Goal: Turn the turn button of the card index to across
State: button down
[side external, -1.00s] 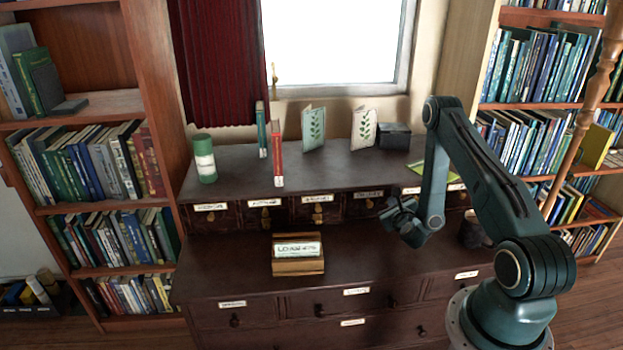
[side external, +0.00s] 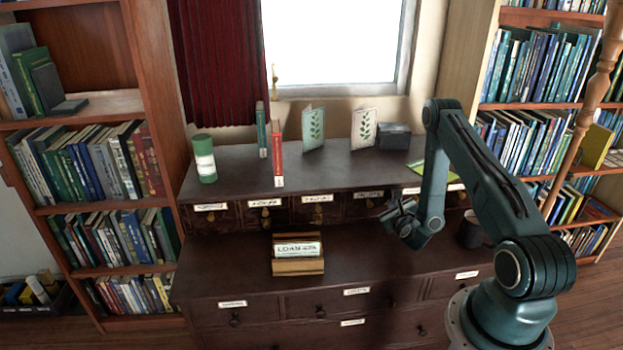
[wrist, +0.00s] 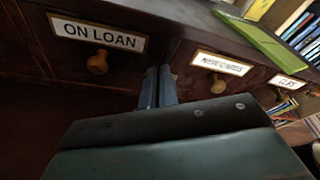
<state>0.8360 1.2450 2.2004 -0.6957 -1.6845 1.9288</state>
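The card index (side external: 340,211) is a row of small dark wooden drawers with white labels, along the back of the dresser. Brass-coloured pieces show on some fronts, one at the left (side external: 265,213) and one near the middle (side external: 318,214); which is the turn button I cannot tell. In the wrist view, a rounded knob (wrist: 97,62) sits under the "ON LOAN" label (wrist: 97,33) and another knob (wrist: 217,86) under the label to its right. My gripper (wrist: 158,85) points at the fronts between these knobs, its fingers together and empty. In the side view my gripper (side external: 386,212) is before the right-hand drawers; contact is unclear.
A wooden card holder (side external: 298,266) stands on the lower top, left of my gripper. A dark cup (side external: 471,232) stands to the right. Books, cards, a green cylinder (side external: 204,158) and a dark box (side external: 394,136) stand on the upper top. The lower top between holder and cup is clear.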

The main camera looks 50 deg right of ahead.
jog(key=shift+w+a+r, duration=0.1)
jog(key=shift+r, duration=0.25)
dwell(0.3)
jog(key=shift+s+f+v, duration=0.1)
jog(key=shift+f+v, duration=0.1)
jog(key=shift+v, duration=0.75)
jog(key=shift+s+f+v, duration=0.1)
jog(key=shift+f+v, duration=0.1)
jog(key=shift+v, duration=0.8)
jog(key=shift+s+f+v, duration=0.15)
jog(key=shift+f+v, duration=0.1)
jog(key=shift+v, duration=0.7)
